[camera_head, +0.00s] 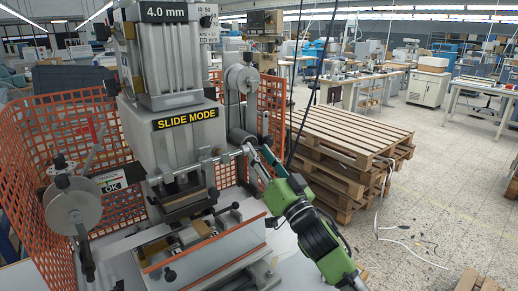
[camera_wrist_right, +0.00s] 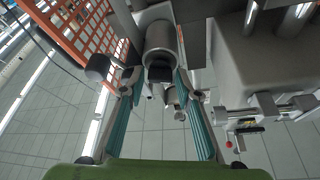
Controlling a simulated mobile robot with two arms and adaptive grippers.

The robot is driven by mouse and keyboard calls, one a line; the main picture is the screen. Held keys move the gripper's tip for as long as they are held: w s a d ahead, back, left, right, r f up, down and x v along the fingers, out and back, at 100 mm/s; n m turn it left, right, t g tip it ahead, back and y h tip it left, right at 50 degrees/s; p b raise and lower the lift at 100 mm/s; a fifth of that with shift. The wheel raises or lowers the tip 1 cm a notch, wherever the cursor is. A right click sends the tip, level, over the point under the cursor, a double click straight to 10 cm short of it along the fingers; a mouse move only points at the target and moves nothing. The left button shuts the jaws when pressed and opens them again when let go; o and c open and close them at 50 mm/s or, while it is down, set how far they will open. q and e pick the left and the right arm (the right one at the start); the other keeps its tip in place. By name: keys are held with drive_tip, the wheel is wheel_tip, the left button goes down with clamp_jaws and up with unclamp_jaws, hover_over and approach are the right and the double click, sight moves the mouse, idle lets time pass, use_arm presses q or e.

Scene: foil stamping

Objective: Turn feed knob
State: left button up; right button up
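The foil stamping machine (camera_head: 178,140) stands at the left of the head view, with a "SLIDE MODE" label on its front. My right gripper (camera_head: 252,151) reaches its right side from the lower right, near the foil feed parts. In the right wrist view my right gripper (camera_wrist_right: 157,84) has its two teal fingers spread apart. A grey cylinder (camera_wrist_right: 160,40) with a dark end piece (camera_wrist_right: 160,72) lies between and just beyond the fingertips. I cannot tell whether this end piece is the feed knob, or whether the fingers touch it. My left gripper is not in view.
Orange mesh guards (camera_head: 50,132) surround the machine's left and back. A foil reel (camera_head: 72,205) stands at left, another reel (camera_head: 241,79) above my right gripper. Stacked wooden pallets (camera_head: 345,140) stand close to the right of my arm. Floor beyond is mostly open.

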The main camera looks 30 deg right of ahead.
drive_tip(key=shift+w+r, duration=0.1)
drive_tip(key=shift+w, duration=0.15)
drive_tip(key=c, duration=0.8)
drive_tip(key=shift+c, duration=0.2)
drive_tip(key=shift+n+y, duration=0.4)
drive_tip(key=shift+n, duration=0.1)
